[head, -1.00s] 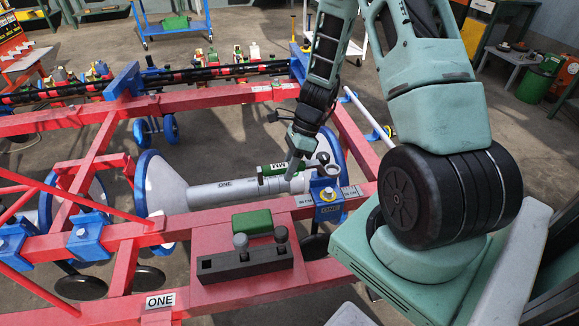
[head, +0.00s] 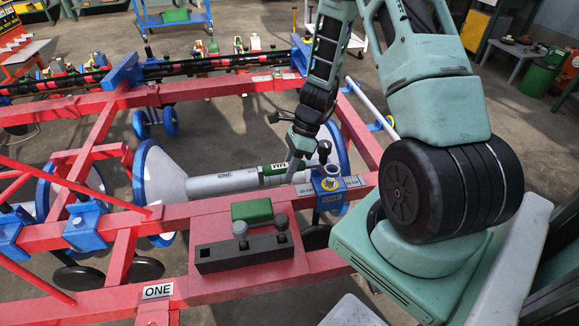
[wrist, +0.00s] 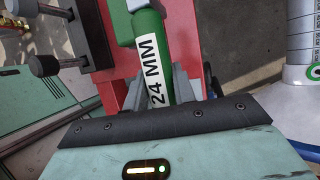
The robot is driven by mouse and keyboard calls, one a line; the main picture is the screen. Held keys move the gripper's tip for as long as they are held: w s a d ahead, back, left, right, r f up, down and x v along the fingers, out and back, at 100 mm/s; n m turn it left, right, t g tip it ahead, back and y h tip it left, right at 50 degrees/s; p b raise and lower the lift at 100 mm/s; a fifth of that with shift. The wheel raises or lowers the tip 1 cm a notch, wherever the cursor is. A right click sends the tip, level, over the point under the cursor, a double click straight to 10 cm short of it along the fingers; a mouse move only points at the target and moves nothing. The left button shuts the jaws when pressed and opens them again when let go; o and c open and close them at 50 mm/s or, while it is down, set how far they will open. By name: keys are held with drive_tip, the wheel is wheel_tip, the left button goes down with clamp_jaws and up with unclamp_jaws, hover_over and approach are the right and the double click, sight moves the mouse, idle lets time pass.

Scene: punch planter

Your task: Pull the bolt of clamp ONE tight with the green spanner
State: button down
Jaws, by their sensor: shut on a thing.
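The green spanner (head: 274,169), marked 24 MM, is gripped in my gripper (head: 293,172). In the wrist view the spanner (wrist: 150,58) runs up and away from between the grey jaws (wrist: 183,88); its far end is cut off at the top edge. I cannot tell whether the spanner touches the bolt.
A dark block (head: 244,252) with two knobs and a green box (head: 252,210) sit on the red plate (head: 205,231) in front. Another blue clamp (head: 84,226) is at left.

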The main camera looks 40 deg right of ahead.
drive_tip(key=shift+f+b, duration=1.55)
drive_tip(key=shift+f, duration=0.85)
drive_tip(key=shift+r, duration=0.1)
drive_tip(key=shift+w+d+m+t, duration=0.6)
drive_tip(key=shift+w+d+m, duration=0.2)
drive_tip(key=shift+w+m, duration=0.35)
drive_tip(key=w+d+m, duration=0.1)
drive_tip(key=w+d+m+t, duration=0.1)
drive_tip(key=m, duration=0.1)
drive_tip(key=shift+d+h, duration=0.25)
drive_tip(key=shift+h, duration=0.05)
drive_tip(key=shift+s+a+n, duration=0.25)
